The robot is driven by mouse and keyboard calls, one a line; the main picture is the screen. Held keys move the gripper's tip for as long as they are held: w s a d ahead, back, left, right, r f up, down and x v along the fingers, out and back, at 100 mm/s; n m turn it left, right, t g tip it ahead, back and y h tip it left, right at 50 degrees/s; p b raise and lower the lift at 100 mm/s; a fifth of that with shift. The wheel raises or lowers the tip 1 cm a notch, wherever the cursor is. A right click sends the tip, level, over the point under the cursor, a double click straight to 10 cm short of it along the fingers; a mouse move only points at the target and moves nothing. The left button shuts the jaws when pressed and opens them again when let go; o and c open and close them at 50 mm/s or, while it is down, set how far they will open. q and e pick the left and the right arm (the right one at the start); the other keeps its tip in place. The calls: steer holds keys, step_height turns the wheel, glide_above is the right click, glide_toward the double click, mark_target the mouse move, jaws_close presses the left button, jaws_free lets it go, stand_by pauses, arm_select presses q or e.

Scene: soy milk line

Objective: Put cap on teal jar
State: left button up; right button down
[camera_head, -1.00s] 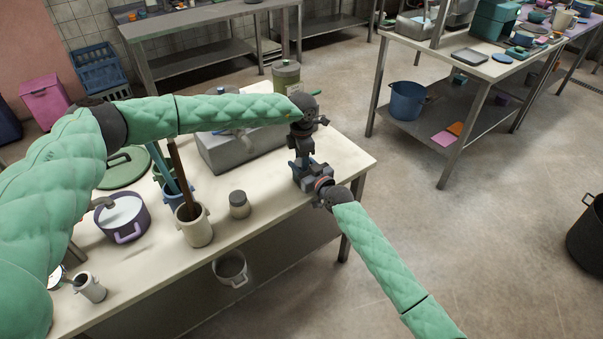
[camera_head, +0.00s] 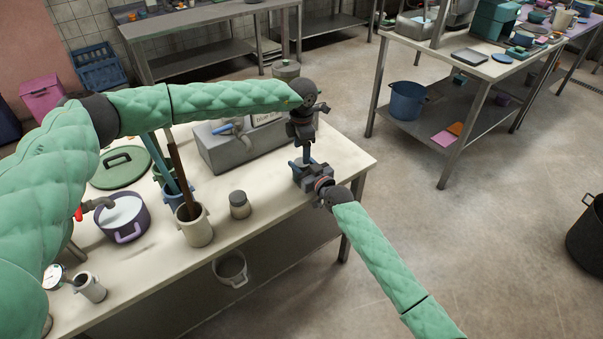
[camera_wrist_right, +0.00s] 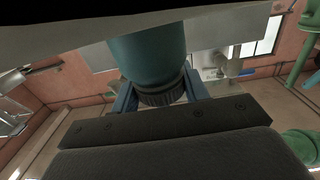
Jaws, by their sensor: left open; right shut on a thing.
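In the right wrist view the teal jar (camera_wrist_right: 148,58) stands out as a smooth cylinder between the blue fingers of my right gripper (camera_wrist_right: 160,88), which is shut on it. A dark ridged cap-like band (camera_wrist_right: 160,95) sits at the jar's lower end in that picture; whether it is fully seated I cannot tell. In the head view my right gripper (camera_head: 302,172) is at the table's right end, and the jar is mostly hidden there. My open left gripper (camera_head: 306,150) points down directly above the right one; the gap between its fingers is not clear.
The pale table (camera_head: 262,222) carries a grey box (camera_head: 240,150), a small grey-lidded jar (camera_head: 239,205), a cream utensil pot (camera_head: 196,232) and a purple pot (camera_head: 123,222). A green round lid (camera_head: 122,167) lies behind. The table's right corner is clear.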

mark_target(307, 169)
arm_select(q)
steer(key=o, duration=0.6)
steer(key=shift+c, duration=0.2)
arm_select(e)
steer(key=shift+f, duration=0.15)
arm_select(q)
step_height(307, 169, up, 12)
arm_select(e)
steer(key=c, duration=0.7)
jaws_free()
steer(key=shift+o, duration=0.2)
arm_select(q)
steer(key=shift+f+b, duration=0.85)
arm_select(e)
steer(key=shift+v, duration=3.9)
